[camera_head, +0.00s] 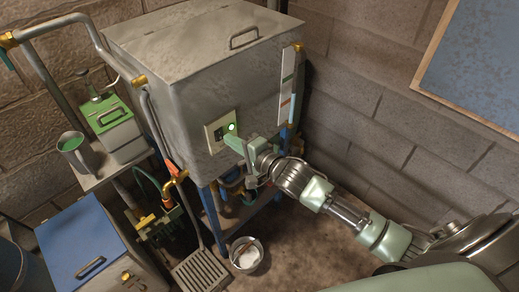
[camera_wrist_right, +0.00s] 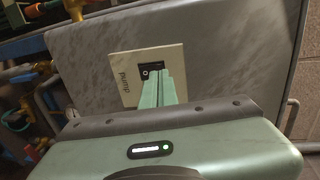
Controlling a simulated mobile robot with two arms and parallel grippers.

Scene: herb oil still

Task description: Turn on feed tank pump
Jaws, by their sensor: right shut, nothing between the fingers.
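The feed tank (camera_head: 215,85) is a large grey metal box with a lid, standing on blue legs. On its front is a pale switch plate (camera_head: 210,137), labelled "Pump" in the right wrist view (camera_wrist_right: 127,88). A small black rocker switch (camera_wrist_right: 147,72) sits in the plate, partly covered by my fingertips. My left gripper is out of view.
Pipes and brass valves (camera_head: 168,197) run left of and below the tank. A blue-lidded box (camera_head: 82,240), a mug (camera_head: 73,148) and a green-topped device (camera_head: 110,118) stand at left. A bucket (camera_head: 246,256) and a grate (camera_head: 203,271) are on the floor.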

